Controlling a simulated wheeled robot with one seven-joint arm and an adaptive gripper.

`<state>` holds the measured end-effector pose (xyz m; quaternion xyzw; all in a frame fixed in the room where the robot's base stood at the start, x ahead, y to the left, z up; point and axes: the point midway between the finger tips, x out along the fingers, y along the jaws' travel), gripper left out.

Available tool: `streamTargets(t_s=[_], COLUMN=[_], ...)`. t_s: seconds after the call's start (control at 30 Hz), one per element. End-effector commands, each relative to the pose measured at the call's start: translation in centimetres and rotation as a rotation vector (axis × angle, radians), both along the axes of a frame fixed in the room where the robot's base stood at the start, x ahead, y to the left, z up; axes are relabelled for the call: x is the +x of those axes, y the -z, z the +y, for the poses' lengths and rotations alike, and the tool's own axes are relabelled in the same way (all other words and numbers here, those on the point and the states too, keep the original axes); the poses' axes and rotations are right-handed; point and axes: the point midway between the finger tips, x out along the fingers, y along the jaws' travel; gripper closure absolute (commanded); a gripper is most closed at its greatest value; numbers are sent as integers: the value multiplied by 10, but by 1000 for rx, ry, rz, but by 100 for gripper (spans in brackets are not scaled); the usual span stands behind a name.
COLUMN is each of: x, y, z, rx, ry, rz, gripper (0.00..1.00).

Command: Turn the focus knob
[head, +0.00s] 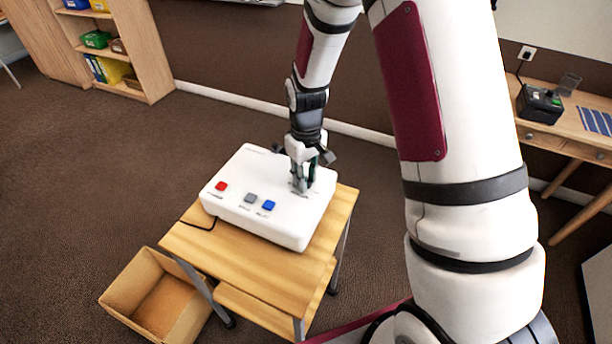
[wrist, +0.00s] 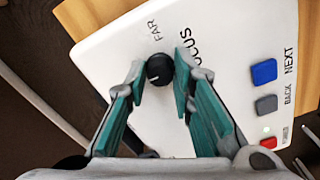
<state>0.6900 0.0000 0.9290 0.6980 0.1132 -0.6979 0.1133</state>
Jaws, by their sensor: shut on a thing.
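The focus knob (wrist: 159,70) is a small round black knob with a pale pointer mark, on the white control box (head: 235,213). In the wrist view the word FAR is printed beside it and part of FOCUS shows behind a fingertip. My gripper (head: 301,186) reaches down onto the right part of the box in the head view and hides the knob there. In the wrist view my gripper (wrist: 160,73) has one finger on each side of the knob and is shut on it.
The box also carries a blue button (head: 269,205), a grey button (head: 250,198) and a red button (head: 221,186). It stands on a small wooden table (head: 222,261). An open cardboard box (head: 127,292) is on the floor at left. A desk (head: 570,125) stands at right.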

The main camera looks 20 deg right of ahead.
Motion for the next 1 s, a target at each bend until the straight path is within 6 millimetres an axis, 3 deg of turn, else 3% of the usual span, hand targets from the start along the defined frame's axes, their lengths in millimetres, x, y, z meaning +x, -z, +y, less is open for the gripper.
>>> streamTargets(t_s=[0.07,0.1,0.17,0.57,1.0], x=[-1,-1,-1,1,1], y=[0,0,0,-6,-87], z=[1,1,1,0,0], rx=[1,1,1,1,0], ry=[0,0,0,2,1], rz=[1,1,1,-3,-4], gripper=[100,69,57,57,57])
